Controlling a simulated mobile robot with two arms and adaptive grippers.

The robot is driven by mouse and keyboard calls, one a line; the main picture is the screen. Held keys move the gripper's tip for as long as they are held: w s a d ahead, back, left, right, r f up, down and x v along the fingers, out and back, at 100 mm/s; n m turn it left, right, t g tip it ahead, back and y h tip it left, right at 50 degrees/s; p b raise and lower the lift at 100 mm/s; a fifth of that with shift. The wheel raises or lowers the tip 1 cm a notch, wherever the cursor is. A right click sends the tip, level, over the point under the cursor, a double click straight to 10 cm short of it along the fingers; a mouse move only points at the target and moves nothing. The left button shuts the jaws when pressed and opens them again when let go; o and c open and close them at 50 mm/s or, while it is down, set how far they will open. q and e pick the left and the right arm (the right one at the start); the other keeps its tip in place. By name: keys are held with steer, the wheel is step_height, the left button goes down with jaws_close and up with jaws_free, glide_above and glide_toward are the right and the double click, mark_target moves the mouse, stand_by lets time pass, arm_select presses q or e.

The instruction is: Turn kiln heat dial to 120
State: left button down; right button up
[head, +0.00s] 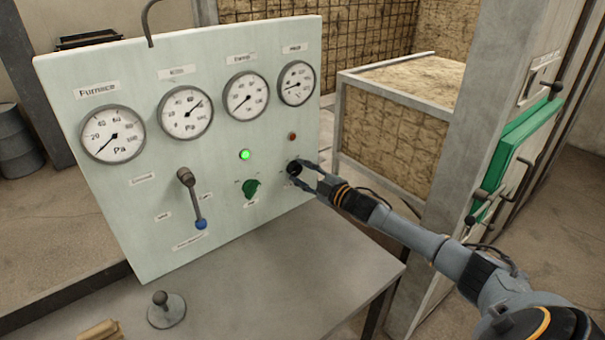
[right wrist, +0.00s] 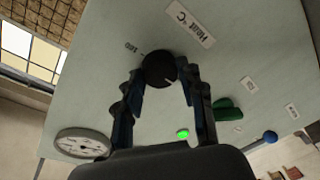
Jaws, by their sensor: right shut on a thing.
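The kiln heat dial (head: 293,168) is a round black knob at the lower right of the pale green panel (head: 130,225). In the right wrist view the dial (right wrist: 158,68) sits beside a label reading "Heat C" (right wrist: 190,22). A light mark shows on the dial's face. My right gripper (head: 305,174) reaches in from the right and is shut on the dial, one finger on each side, as the right wrist view (right wrist: 162,78) shows. My left gripper is out of view.
Several gauges (head: 113,134) line the panel's top. A green light (head: 245,155), green knob (head: 251,189) and blue-tipped lever (head: 193,200) are left of the dial. A grey table (head: 330,275) extends below. A post (head: 465,130) and green door (head: 520,150) stand right.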

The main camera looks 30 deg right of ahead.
steer(key=shift+m, duration=0.3)
steer(key=m, duration=0.4)
steer(key=shift+f+m+t, duration=0.15)
steer(key=shift+m+t, duration=0.15)
steer(key=shift+m, duration=0.1)
steer(key=m, duration=0.6)
steer(key=shift+a+m+t+h, duration=0.1)
steer(key=shift+m+t+h, duration=0.3)
steer(key=m+h, duration=0.1)
steer(key=m, duration=0.6)
steer(key=shift+a+f, duration=0.1)
steer(key=m+h, duration=0.1)
steer(key=m, duration=0.5)
steer(key=shift+a, duration=0.1)
steer(key=shift+m, duration=0.4)
steer(key=o, duration=1.2)
